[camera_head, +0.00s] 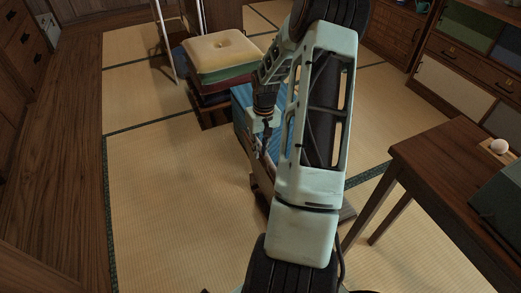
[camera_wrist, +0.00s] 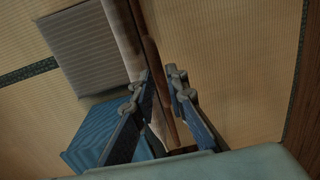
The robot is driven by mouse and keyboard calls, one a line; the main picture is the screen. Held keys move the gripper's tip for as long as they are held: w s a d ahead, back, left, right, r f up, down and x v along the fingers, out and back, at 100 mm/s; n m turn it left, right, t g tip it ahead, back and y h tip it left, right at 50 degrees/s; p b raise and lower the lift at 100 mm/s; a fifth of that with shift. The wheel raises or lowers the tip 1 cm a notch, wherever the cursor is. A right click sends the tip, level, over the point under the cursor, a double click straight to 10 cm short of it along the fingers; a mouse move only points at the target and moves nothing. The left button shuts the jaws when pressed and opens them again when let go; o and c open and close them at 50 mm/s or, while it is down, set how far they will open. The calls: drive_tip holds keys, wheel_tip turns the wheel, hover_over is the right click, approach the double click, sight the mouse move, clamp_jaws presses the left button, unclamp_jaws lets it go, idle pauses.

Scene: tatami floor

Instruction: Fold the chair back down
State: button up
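The chair is low, with a blue striped cushion (camera_head: 241,108) and a dark wooden frame (camera_head: 347,213). My arm hides much of it in the head view. In the wrist view, a blue striped part (camera_wrist: 88,140) is at lower left, and a brown wooden bar (camera_wrist: 150,45) runs from the top edge down between my fingers. My gripper (camera_head: 262,150) points down at the chair in the head view. In the wrist view, the fingers of my gripper (camera_wrist: 161,76) are apart, one on each side of the bar. I cannot tell whether they touch it.
A stack of cushions topped with a yellow one (camera_head: 222,50) stands behind the chair. Cabinets (camera_head: 470,60) line the back right. Tatami at left (camera_head: 170,200) is clear.

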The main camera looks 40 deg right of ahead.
clamp_jaws()
